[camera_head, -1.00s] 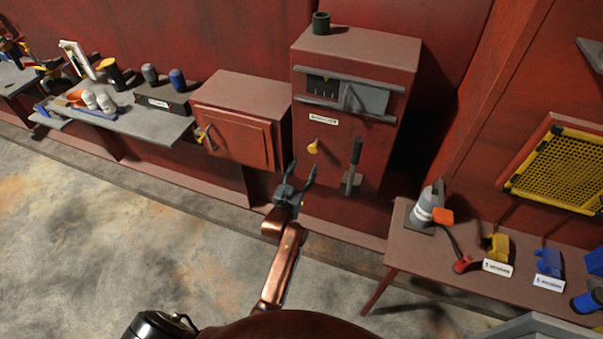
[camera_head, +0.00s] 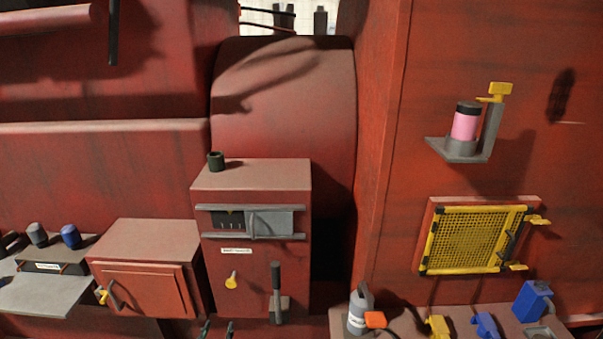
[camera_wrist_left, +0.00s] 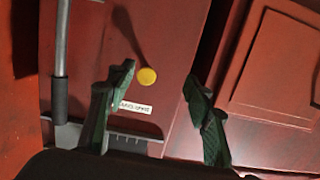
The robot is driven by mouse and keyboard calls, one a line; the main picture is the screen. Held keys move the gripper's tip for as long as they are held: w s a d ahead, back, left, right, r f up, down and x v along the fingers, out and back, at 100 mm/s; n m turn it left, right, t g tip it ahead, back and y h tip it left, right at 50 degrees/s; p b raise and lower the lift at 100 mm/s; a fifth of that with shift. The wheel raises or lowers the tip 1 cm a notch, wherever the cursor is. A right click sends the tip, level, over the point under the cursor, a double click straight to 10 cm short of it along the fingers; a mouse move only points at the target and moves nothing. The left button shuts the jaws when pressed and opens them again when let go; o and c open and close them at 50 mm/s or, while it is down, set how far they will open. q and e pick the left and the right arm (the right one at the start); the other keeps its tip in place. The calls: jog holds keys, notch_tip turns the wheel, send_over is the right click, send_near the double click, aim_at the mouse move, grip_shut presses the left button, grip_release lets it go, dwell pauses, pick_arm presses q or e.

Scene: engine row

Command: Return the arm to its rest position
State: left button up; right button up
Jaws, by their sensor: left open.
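My left gripper (camera_head: 217,329) shows only as two dark fingertips at the bottom edge of the head view, in front of the tall red cabinet (camera_head: 212,290). In the left wrist view its two fingers (camera_wrist_left: 160,105) stand well apart with nothing between them that they hold. Beyond them are the cabinet front, a yellow knob (camera_wrist_left: 147,76), a label (camera_wrist_left: 135,107) and a lever with a dark grip (camera_wrist_left: 60,90). The rest of my left arm is below the head view. My right gripper is in neither view.
A low red cabinet (camera_head: 140,240) with a closed door stands left of the tall one. Right of it is a bench (camera_head: 395,325) with a grey bottle (camera_head: 360,310) and blue and yellow items. A yellow mesh panel (camera_head: 472,240) and a shelf with a pink jar (camera_head: 465,122) are on the wall.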

pick_arm(q)
jog(key=s+a+f+g, duration=0.2)
jog(key=s+f+g, duration=0.3)
jog(key=s, duration=0.5)
jog(key=s+a+f+g, duration=0.2)
jog(key=s+f, duration=0.4)
jog(key=s, duration=0.5)
jog(key=s+f+g, duration=0.2)
jog(key=s+g, duration=0.4)
jog(key=s, duration=1.4)
jog(key=s+f+m+g, duration=0.1)
jog(key=s+f, duration=0.2)
jog(key=f, duration=2.7)
jog(key=s+f+g, duration=0.1)
jog(key=s+f, duration=1.5)
jog(key=s, duration=0.3)
jog(key=shift+s+d+f+m+h, duration=0.2)
jog(key=shift+d+f+m+h, duration=0.1)
jog(key=shift+f+m, duration=0.1)
jog(key=shift+c, duration=0.4)
